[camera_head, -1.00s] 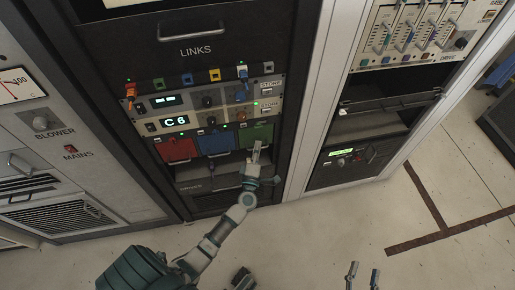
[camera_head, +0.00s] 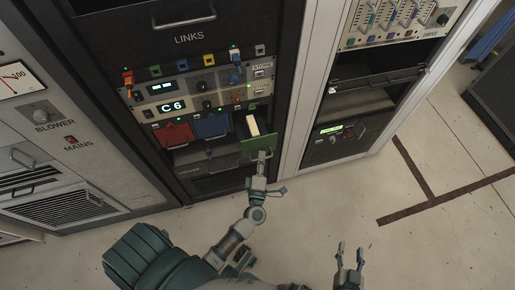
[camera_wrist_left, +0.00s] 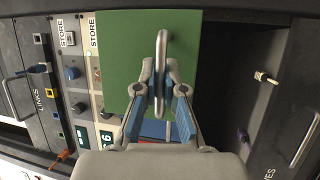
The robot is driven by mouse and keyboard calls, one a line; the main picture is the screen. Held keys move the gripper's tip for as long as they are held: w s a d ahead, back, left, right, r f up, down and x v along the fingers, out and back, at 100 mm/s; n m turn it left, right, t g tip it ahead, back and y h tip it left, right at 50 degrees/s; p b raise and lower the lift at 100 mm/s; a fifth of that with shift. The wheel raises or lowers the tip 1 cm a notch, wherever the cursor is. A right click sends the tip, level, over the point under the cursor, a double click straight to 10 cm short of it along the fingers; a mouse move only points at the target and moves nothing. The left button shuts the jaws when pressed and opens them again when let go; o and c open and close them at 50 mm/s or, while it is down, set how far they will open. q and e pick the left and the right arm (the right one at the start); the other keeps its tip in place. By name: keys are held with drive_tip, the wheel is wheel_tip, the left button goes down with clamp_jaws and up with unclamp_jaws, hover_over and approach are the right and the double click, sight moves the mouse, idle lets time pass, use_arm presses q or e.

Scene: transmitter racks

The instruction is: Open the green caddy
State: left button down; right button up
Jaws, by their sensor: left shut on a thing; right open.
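The green caddy (camera_head: 258,145) is pulled out of its slot in the rack, and a pale block shows inside it behind its green front. Its front also fills the middle of the left wrist view (camera_wrist_left: 190,40), with a metal handle (camera_wrist_left: 161,60) on it. My left gripper (camera_head: 262,157) is at the caddy's front, its fingers closed around the handle. My right gripper (camera_head: 349,250) is open and empty over the floor, well away from the rack.
A red caddy (camera_head: 176,134) and a blue caddy (camera_head: 211,126) sit in the rack left of the green one. A DRIVES drawer (camera_head: 215,165) lies below. Panels with knobs and a C6 display (camera_head: 171,106) are above. The floor in front is clear.

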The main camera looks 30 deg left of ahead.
use_arm(q)
drive_tip(key=shift+f, duration=0.25)
drive_tip(key=c, duration=1.2)
unclamp_jaws()
drive_tip(key=shift+c, duration=0.2)
drive_tip(key=shift+r, duration=0.1)
drive_tip(key=shift+s+d, duration=0.1)
drive_tip(key=shift+s, duration=0.05)
drive_tip(key=v, duration=1.1)
drive_tip(key=shift+s+f, duration=0.2)
drive_tip(key=shift+d, duration=0.1)
